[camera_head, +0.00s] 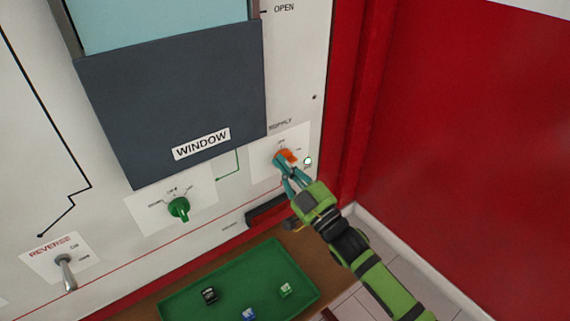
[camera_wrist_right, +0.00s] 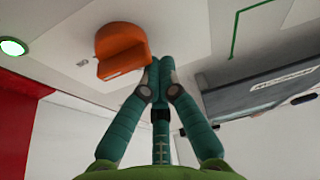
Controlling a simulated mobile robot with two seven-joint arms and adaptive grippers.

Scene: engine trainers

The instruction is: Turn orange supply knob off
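The orange supply knob (camera_head: 289,156) is on a white plate under the "SUPPLY" label on the panel. In the right wrist view the knob (camera_wrist_right: 121,47) is left of my fingertips, very close to them. My right gripper (camera_head: 281,165) reaches up to the knob from below. In the wrist view the right gripper's (camera_wrist_right: 160,68) teal fingertips are together with nothing between them. I cannot tell whether they touch the knob's side. The fingertips partly cover the knob in the head view. My left gripper is not in view.
A lit round lamp (camera_head: 308,161) is right of the knob. A green knob (camera_head: 179,208) and a metal REVERSE toggle (camera_head: 66,271) are further left. The dark WINDOW panel (camera_head: 170,100) is above. A green tray (camera_head: 185,305) with small blocks lies below. A red wall (camera_head: 470,130) stands at right.

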